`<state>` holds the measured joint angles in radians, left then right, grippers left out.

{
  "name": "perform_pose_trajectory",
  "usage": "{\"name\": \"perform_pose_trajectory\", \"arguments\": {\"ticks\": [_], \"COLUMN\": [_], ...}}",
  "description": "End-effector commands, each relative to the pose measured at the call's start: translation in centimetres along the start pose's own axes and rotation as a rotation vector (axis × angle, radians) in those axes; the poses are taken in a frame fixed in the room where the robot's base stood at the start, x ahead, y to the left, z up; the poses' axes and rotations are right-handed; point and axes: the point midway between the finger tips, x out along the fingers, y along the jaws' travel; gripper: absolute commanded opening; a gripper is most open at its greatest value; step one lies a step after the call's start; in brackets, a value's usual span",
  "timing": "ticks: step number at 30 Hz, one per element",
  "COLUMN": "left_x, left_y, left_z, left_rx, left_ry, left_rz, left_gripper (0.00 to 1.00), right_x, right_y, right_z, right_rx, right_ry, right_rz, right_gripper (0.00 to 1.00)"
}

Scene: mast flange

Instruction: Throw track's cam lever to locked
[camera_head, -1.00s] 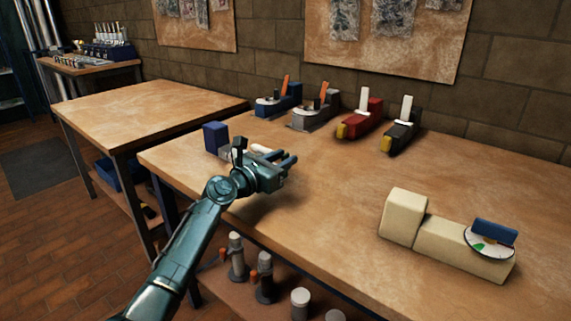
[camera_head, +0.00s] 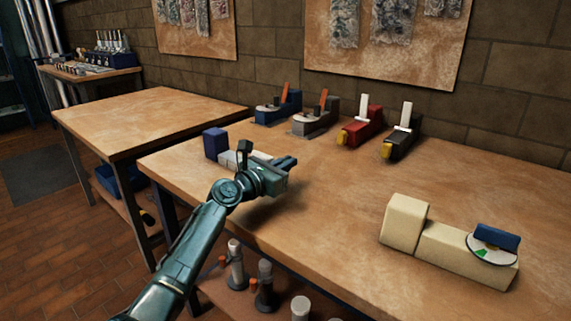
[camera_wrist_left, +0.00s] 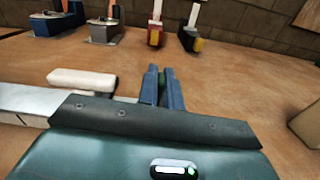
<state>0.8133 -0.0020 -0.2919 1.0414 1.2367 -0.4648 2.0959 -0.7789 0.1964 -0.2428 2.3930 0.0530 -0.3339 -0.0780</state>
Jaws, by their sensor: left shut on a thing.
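A grey block (camera_head: 229,158) with a blue end block (camera_head: 215,143) sits at the bench's left edge, partly hidden by my arm. The grey block also shows in the left wrist view (camera_wrist_left: 22,101), with a white bar (camera_wrist_left: 82,78) above it. My left gripper (camera_head: 287,162) is beside this block, its fingers pointing away from it to the right. In the left wrist view its blue fingers (camera_wrist_left: 162,88) are close together, with a small dark green piece between them. A cream block (camera_head: 452,252) at right carries a round dial (camera_head: 490,254) and a blue lever (camera_head: 497,236). I cannot tell which is the track.
Along the wall stand a blue fixture (camera_head: 288,101) and a grey fixture (camera_head: 325,118) with orange levers, and a red fixture (camera_head: 366,127) and a black fixture (camera_head: 401,142) with white levers. The bench's middle is clear. Cylindrical parts stand on the shelf below.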

Motion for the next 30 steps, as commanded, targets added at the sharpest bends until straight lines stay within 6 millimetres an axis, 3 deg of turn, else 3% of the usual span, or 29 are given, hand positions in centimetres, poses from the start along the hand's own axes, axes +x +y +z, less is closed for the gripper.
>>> {"name": "perform_pose_trajectory", "arguments": {"ticks": [17,30], "left_x": [0.0,0.0], "left_y": [-0.3,-2.1], "left_z": [0.0,-0.4], "left_rx": [0.041,0.335], "left_ry": [0.001,0.001], "left_rz": [0.0,-0.001], "left_gripper": [0.0,0.0], "right_x": [-0.2,-0.8], "right_y": [0.1,0.4], "right_z": [-0.2,-0.6], "right_rx": [0.003,0.021], "right_ry": [-0.001,0.001], "right_rz": [0.002,0.012], "right_gripper": [0.32,0.32]}}
